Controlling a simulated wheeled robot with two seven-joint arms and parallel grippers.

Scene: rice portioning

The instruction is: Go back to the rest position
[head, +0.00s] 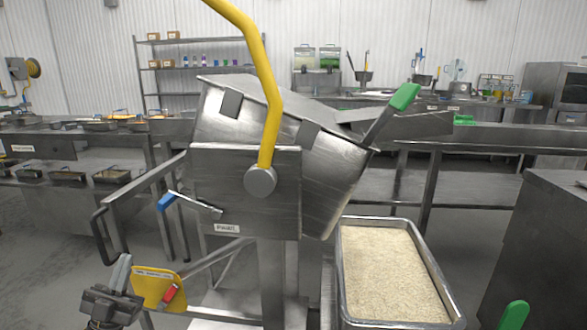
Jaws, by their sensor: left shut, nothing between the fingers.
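My left gripper (122,270) is at the lower left, pointing up, with its fingers together and empty. It appears beside the yellow tag plate (158,288) with a red handle, in front of the tilting steel cooker; I cannot tell whether they touch. The cooker (335,170) is tilted to the right, with a yellow curved lever (268,90) and a blue-tipped handle (168,201). A steel tray (452,300) of rice (390,270) stands below its lip. My right gripper is out of view.
A green-handled tool (404,97) sticks up from the cooker. Another green handle (513,316) shows at the lower right, near a steel cabinet (540,240). A black bar handle (105,235) juts out near my left gripper. Steel counters stand behind.

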